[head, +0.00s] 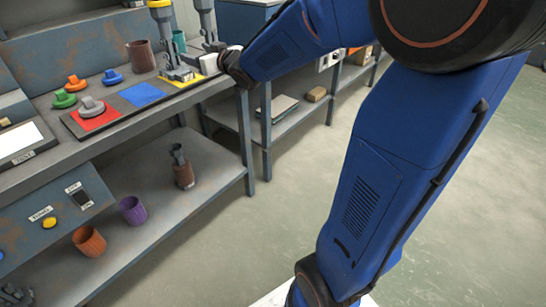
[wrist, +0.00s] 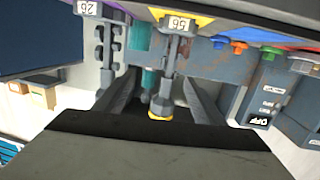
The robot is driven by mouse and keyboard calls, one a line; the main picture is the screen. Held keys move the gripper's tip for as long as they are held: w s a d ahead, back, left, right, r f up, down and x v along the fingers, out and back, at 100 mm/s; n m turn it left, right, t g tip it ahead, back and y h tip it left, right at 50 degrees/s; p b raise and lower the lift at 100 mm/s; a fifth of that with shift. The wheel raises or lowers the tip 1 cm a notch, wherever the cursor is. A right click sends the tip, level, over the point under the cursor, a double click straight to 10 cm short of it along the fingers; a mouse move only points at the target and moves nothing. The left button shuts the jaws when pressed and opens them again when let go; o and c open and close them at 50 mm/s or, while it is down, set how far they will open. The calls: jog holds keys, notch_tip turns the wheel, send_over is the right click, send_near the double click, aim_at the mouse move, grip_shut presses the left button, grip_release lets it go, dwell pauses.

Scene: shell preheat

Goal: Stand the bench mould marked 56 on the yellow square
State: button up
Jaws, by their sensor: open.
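The bench mould marked 56 (wrist: 180,25) is grey with a yellow top end. It stands upright on the yellow square (wrist: 203,21), whose yellow shows around its base. In the head view the mould (head: 161,22) and the yellow square (head: 183,84) are at the far end of the bench. My gripper (wrist: 160,82) is open, with a finger on either side of the mould in the wrist picture. I cannot tell whether either finger touches it. In the head view the gripper is small and hard to make out beside the mould.
A second grey mould (head: 205,20) stands close behind, at the right. The blue square (head: 142,94) is bare. The red square (head: 88,124) bears a grey knobbed piece (head: 91,106). A brown cup (head: 141,56) and several coloured knobbed pieces stand at the bench's back.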

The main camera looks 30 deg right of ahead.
jog(key=s+d+f+m+g+h, duration=0.2)
jog(key=s+f+g, duration=0.15)
jog(key=s, duration=0.65)
jog(key=s+d+f+m+g+h, duration=0.1)
jog(key=s+d+f+g+h, duration=0.2)
jog(key=s, duration=0.8)
jog(key=s+a+f+g, duration=0.1)
jog(key=s+f, duration=0.2)
jog(key=s, duration=0.4)
jog(key=s+a+f+g+y, duration=0.1)
jog(key=s+f+g, duration=0.1)
jog(key=s, duration=0.6)
jog(key=s+a+f+g, duration=0.1)
jog(key=s+f+g, duration=0.1)
jog(key=s+f, duration=0.2)
jog(key=s, duration=0.3)
jog(key=shift+s+a+f+y, duration=0.2)
jog(key=shift+a+y, duration=0.1)
